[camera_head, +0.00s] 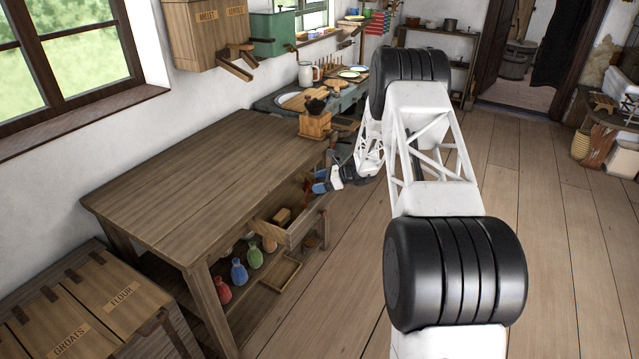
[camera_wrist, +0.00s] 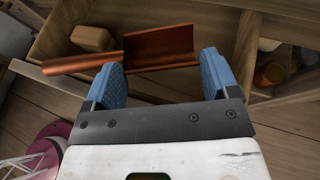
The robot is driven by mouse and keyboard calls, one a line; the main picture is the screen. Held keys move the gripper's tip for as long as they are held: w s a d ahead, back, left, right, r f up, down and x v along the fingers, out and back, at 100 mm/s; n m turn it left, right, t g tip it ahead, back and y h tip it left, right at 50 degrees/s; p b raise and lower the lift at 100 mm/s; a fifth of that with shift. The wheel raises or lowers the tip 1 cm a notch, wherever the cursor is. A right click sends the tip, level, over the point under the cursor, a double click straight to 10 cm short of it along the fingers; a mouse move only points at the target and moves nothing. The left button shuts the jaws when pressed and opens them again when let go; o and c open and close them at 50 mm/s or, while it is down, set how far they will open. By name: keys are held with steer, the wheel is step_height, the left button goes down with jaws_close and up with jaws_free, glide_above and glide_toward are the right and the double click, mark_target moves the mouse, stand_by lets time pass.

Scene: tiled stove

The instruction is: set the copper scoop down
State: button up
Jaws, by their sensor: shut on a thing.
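The copper scoop (camera_wrist: 160,46) lies across the fingers of my gripper (camera_wrist: 160,72) in the wrist view. Its wide trough is between the blue fingertips and its handle points left. My gripper is shut on it. The scoop is over or just in front of an open wooden drawer; its exact height is hard to tell. In the head view my gripper (camera_head: 325,184) is by the right end of the wooden table (camera_head: 190,165), below its top. The scoop is small and mostly unclear there.
The open drawer (camera_head: 301,226) juts out under the tabletop and holds a wooden block (camera_wrist: 92,38). Several coloured vases, one blue (camera_head: 239,272), and a shallow wooden tray (camera_head: 281,273) are on the shelf below. A wooden grinder-like box (camera_head: 314,125) stands on the table's far corner. Most of the tabletop is clear.

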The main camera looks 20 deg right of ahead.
steer(key=shift+f, duration=0.65)
steer(key=o, duration=0.8)
steer(key=shift+f, duration=0.1)
steer(key=shift+o, duration=0.2)
steer(key=shift+s+f, duration=0.1)
steer(key=shift+a, duration=0.1)
steer(key=shift+s, duration=0.1)
steer(key=shift+r, duration=0.4)
steer(key=v, duration=1.2)
steer(key=shift+r, duration=0.4)
